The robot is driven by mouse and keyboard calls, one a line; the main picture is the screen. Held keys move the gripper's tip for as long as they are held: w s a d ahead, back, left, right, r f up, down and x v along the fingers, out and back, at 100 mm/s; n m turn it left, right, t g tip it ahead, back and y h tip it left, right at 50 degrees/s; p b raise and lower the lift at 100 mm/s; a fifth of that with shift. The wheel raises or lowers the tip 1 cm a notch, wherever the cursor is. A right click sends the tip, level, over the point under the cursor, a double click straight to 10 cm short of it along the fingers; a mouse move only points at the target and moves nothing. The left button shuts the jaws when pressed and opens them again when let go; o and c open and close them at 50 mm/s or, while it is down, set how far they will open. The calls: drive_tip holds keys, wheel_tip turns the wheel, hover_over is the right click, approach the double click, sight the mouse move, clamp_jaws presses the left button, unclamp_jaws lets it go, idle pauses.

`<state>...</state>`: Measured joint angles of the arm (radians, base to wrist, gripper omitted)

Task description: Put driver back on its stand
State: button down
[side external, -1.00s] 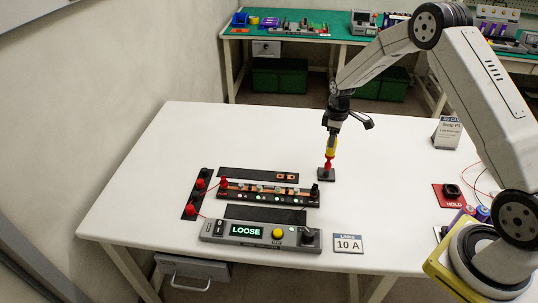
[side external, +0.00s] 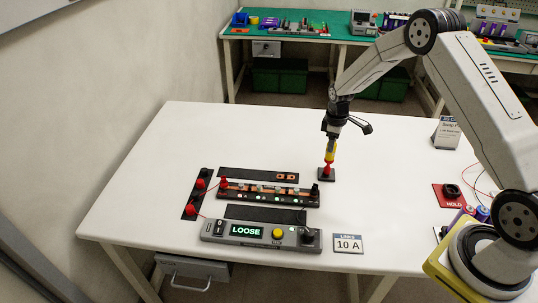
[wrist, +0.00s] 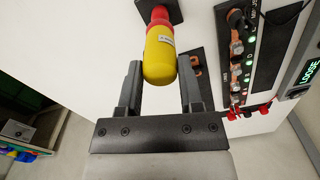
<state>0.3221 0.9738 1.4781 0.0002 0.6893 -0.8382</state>
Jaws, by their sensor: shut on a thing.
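The driver (side external: 330,151) has a yellow handle and a red lower part. It stands nearly upright, with its lower end at the small black stand (side external: 327,178). The driver (wrist: 159,55) also shows in the wrist view, its handle end between the two fingers, with the dark stand (wrist: 172,8) beyond. My gripper (side external: 331,142) is shut on the upper handle, above the stand. The driver's tip is hidden, so I cannot tell how deep it sits.
The busbar block (side external: 268,194) with small lights lies left of the stand. In front is a grey panel (side external: 262,235) reading LOOSE, with a 10 A sign (side external: 348,243) beside it. A red HOLD pad (side external: 451,197) lies at right. White table around the stand is clear.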

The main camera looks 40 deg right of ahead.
drive_tip(key=shift+f, duration=0.2)
idle(0.3)
drive_tip(key=shift+c, duration=0.8)
unclamp_jaws()
drive_tip(key=shift+r, duration=3)
